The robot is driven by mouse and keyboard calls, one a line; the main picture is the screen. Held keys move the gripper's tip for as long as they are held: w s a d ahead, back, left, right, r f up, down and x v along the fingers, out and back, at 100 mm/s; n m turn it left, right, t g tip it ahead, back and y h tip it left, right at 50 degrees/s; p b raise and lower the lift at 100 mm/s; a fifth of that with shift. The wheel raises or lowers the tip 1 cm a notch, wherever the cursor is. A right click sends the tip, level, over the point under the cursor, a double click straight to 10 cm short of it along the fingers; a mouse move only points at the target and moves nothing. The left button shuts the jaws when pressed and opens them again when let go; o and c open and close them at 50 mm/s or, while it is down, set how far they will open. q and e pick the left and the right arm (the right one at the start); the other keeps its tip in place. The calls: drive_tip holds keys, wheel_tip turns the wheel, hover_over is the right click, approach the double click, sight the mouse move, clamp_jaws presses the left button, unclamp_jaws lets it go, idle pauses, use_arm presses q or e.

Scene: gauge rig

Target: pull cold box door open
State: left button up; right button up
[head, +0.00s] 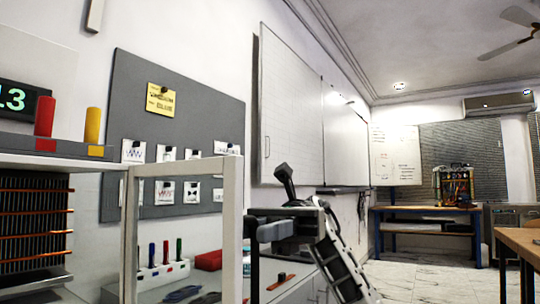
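The cold box (60,159) is at the left, with a white frame and a dark finned block with orange bars inside. Its white-framed door (232,235) stands swung out from the box front toward me, and the bench shows through its pane. A dark upright bar (254,275), probably the door handle, runs along the door's free edge. My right gripper (262,231) is at this edge, its grey fingers beside or around the top of the bar. I cannot tell whether the fingers are closed on it. My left gripper is not in view.
A red cylinder (45,117) and a yellow cylinder (93,126) stand on the box top by a dark display (20,100). Behind the door, a bench holds a white rack (160,273) and a red case (208,260). Open floor (425,280) lies at the right.

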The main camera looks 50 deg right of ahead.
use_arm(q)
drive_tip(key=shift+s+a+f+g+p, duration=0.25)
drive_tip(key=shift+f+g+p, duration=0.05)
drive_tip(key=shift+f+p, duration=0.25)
use_arm(e)
drive_tip(key=s+a+r, duration=0.7)
drive_tip(key=s+a, duration=0.1)
drive_tip(key=shift+s+a+r, duration=0.2)
drive_tip(key=shift+s+r, duration=0.1)
